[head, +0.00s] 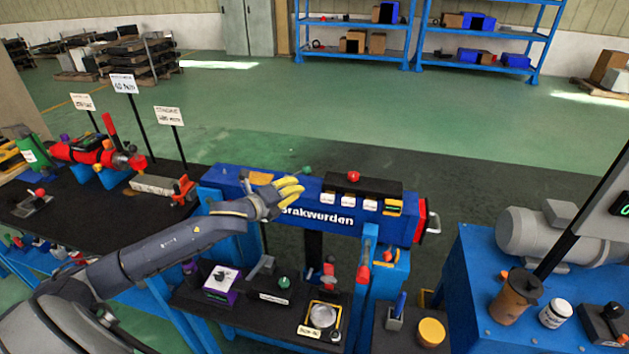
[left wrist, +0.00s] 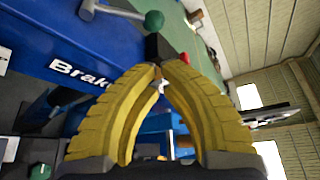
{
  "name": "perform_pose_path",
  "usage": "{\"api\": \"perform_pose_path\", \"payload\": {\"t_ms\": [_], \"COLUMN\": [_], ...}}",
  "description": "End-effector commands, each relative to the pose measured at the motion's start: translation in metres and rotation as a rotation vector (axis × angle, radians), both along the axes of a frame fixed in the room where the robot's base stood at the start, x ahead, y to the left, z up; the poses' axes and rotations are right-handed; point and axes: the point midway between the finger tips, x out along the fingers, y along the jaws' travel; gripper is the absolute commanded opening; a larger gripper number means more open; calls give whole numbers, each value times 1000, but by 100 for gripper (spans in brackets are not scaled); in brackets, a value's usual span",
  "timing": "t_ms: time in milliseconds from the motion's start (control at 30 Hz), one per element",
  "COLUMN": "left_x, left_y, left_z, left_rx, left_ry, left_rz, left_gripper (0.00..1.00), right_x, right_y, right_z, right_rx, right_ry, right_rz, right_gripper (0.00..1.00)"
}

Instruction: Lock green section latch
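A blue boom (head: 235,182) with white lettering spans the middle stand. It also shows in the left wrist view (left wrist: 100,45). A green ball knob (head: 308,170) shows at the boom's back edge, just beyond my fingertips. In the left wrist view the green knob (left wrist: 154,20) sits on the end of a grey lever (left wrist: 115,11), ahead of the fingers. My left gripper (head: 301,184) is over the boom, its yellow fingers a little apart. In the left wrist view the gripper (left wrist: 163,66) has a narrow, empty gap at the tips. My right gripper is not in view.
A black top block (head: 362,187) with a red knob (head: 353,176) sits on the boom to the right. Another green knob (head: 284,283) stands on the lower shelf. A red-ended handle (head: 432,222) is at the boom's right end. The floor behind is clear.

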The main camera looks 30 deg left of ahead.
Motion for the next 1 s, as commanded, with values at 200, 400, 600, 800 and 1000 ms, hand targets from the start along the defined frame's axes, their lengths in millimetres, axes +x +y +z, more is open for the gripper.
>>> {"api": "perform_pose_path", "payload": {"t_ms": [200,400,600,800,1000], "left_x": [10,35,62,84,94], "left_y": [-1,-5,-10,-14,-16], "left_z": [-2,-7,-14,-19,-22], "left_rx": [-2,-4,-3,-2,-1], "left_ry": [-2,-2,-2,-1,0], "left_rz": [3,3,3,2,1], "left_gripper": [0,0,0,0,0], "right_x": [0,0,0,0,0], "right_y": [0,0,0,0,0], "right_z": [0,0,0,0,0], "right_rx": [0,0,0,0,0], "right_ry": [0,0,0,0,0], "right_rz": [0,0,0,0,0], "right_gripper": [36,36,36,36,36]}}
